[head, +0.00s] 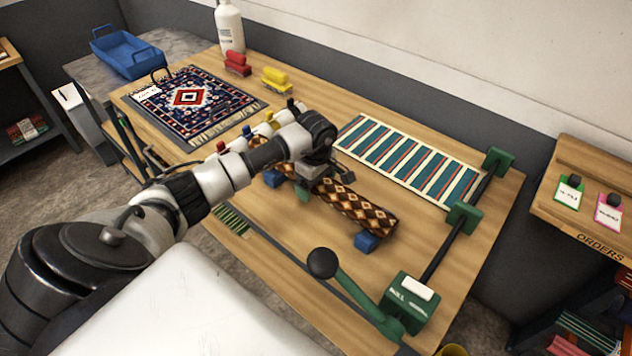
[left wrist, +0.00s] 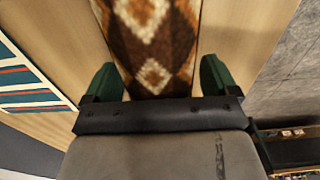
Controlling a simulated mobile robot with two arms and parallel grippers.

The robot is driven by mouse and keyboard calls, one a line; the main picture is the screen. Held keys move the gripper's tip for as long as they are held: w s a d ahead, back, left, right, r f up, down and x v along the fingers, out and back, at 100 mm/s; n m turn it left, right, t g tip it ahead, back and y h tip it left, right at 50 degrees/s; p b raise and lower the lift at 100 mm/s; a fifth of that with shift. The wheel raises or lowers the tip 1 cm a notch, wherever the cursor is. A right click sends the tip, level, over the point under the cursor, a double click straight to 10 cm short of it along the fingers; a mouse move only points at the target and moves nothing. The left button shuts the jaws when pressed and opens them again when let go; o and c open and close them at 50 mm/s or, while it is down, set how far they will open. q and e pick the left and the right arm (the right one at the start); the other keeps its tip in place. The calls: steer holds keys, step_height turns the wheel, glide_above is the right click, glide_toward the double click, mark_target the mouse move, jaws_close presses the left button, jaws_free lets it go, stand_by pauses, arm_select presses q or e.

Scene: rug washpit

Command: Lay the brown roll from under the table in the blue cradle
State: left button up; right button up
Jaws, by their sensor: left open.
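The brown roll (head: 358,209), patterned with cream and orange diamonds, lies on blue cradle blocks (head: 366,241) on the wooden table (head: 262,218). Another blue block (head: 273,178) shows under its far part. My left gripper (head: 316,190) is over the middle of the roll. In the left wrist view the roll (left wrist: 152,45) runs between the two green fingertips (left wrist: 158,82), which stand apart with a gap on each side. The left gripper is open. My left arm hides part of the roll's far end. My right gripper is not in view.
A green clamp with a black-knobbed lever (head: 322,263) stands at the table's near right. A striped teal rug (head: 411,160) and a dark blue patterned rug (head: 190,100) lie flat. Red (head: 237,64) and yellow (head: 277,80) brushes and a white bottle (head: 229,28) stand at the back.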

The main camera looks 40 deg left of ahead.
arm_select(q)
steer(key=shift+r, duration=0.1)
steer(key=shift+r, duration=0.2)
step_height(320, 180, up, 12)
steer(key=b, duration=0.2)
steer(key=shift+f+b, duration=0.15)
steer(key=shift+b, duration=0.2)
